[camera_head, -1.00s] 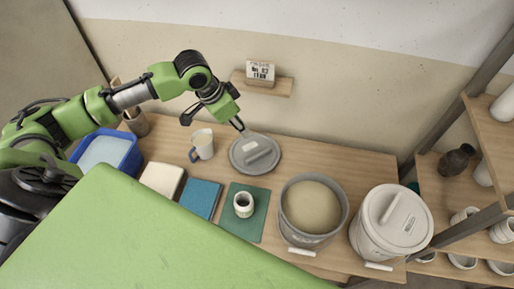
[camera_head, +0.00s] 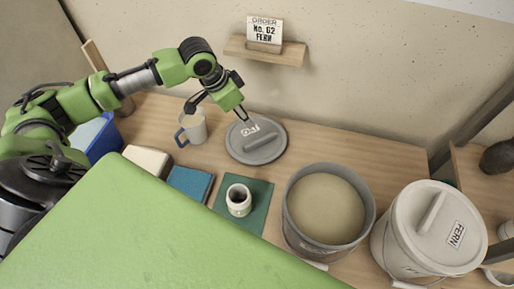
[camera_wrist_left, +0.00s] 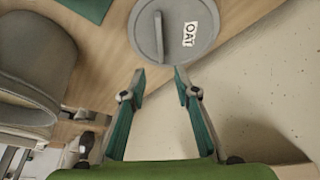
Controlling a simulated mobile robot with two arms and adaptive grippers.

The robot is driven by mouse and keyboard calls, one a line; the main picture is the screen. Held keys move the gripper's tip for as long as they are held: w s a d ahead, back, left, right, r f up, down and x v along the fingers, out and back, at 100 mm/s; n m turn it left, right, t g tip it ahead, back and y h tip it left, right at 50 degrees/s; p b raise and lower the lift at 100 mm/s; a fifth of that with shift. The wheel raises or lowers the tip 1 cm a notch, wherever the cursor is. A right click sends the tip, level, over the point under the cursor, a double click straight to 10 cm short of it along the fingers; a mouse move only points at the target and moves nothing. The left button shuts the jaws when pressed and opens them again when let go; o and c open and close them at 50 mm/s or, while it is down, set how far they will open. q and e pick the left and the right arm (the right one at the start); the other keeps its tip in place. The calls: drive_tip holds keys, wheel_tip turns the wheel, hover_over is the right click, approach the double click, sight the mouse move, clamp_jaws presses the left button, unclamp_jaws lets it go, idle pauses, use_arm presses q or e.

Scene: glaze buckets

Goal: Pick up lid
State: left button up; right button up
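A round grey lid (camera_head: 257,151) with a bar handle and an "OAT" label lies flat on the wooden table near the wall. It also shows in the left wrist view (camera_wrist_left: 205,45), beyond my fingertips. My left gripper (camera_head: 222,112) is above the lid's far-left side, open and empty, with its two fingers apart in the left wrist view (camera_wrist_left: 158,78). A second, pale lid (camera_head: 425,235) labelled "FERN" sits on the white bucket (camera_head: 392,252) at the right. My right gripper does not show.
An open grey bucket (camera_head: 296,228) with beige glaze stands right of the lid. A mug (camera_head: 193,127), a blue book-like block (camera_head: 190,183) and a small white jar (camera_head: 239,200) on a green mat (camera_head: 258,190) are nearby. An order card (camera_head: 265,31) reads "No. 62 FERN".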

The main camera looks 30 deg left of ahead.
sight(260, 140)
use_arm(q)
drive_tip(key=x, duration=1)
drive_tip(key=b+x, duration=0.1)
drive_tip(key=x, duration=0.5)
drive_tip(key=shift+s+a+f, duration=0.2)
drive_tip(key=shift+s, duration=0.05)
clamp_jaws()
